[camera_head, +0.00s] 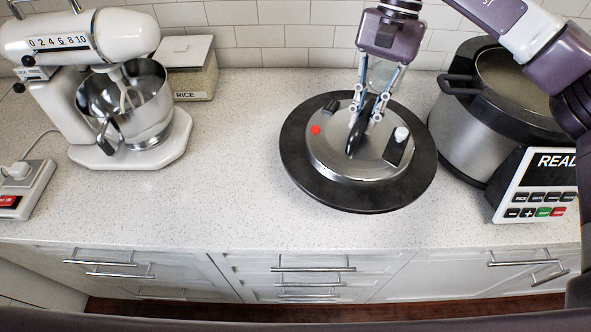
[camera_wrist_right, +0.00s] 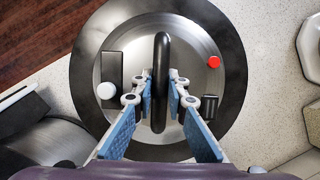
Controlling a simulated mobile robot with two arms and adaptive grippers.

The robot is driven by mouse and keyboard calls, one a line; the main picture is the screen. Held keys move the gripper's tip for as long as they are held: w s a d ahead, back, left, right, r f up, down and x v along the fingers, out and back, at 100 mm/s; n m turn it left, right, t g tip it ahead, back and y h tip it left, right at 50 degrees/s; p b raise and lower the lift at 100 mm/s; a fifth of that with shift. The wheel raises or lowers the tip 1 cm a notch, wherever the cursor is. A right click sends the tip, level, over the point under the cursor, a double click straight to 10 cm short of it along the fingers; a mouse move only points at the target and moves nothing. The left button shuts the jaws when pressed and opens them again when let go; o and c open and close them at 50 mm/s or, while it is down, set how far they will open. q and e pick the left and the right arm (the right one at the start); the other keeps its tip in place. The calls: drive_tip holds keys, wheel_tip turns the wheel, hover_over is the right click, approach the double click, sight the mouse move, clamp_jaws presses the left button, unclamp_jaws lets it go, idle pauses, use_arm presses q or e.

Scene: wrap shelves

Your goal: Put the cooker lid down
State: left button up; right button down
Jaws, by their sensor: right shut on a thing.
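The cooker lid (camera_head: 330,180) is a round silver disc with a wide black rim, a red button and a black arched handle. It is over the middle of the counter, level or nearly so; I cannot tell whether it touches the surface. My right gripper (camera_head: 370,108) comes down from above, shut on the handle. In the right wrist view the lid (camera_wrist_right: 190,50) fills the middle, with the handle (camera_wrist_right: 161,60) between the blue-padded fingers (camera_wrist_right: 161,97). The pressure cooker (camera_head: 460,135) stands open to the right of the lid. My left gripper is not in view.
A white stand mixer (camera_head: 72,110) with a steel bowl is at the left, before a rice box (camera_head: 190,68). A power strip (camera_head: 25,188) lies at the left edge. The counter (camera_head: 235,160) between mixer and lid is clear. Drawers (camera_head: 310,278) are below the front edge.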

drive_tip(key=w+a+r+m+t+y+b, duration=0.2)
drive_tip(key=w+a+r+m+t, duration=0.1)
drive_tip(key=a+r+m, duration=0.75)
drive_tip(key=m+p, duration=0.2)
drive_tip(key=p, duration=0.1)
approach(302, 128)
drive_tip(key=shift+t, duration=0.3)
drive_tip(key=x, duration=0.3)
drive_tip(key=a+x, duration=0.1)
drive_tip(key=x, duration=0.5)
drive_tip(key=shift+s+a+r, duration=0.15)
drive_tip(key=shift+s+r, duration=0.05)
drive_tip(key=shift+s, duration=0.05)
drive_tip(key=shift+f+p, duration=0.6)
drive_tip(key=shift+f, duration=1.4)
drive_tip(key=shift+f, duration=0.1)
drive_tip(key=shift+f+b, duration=0.25)
drive_tip(key=shift+b, duration=0.3)
drive_tip(key=shift+f+b, duration=0.25)
drive_tip(key=shift+b, duration=0.05)
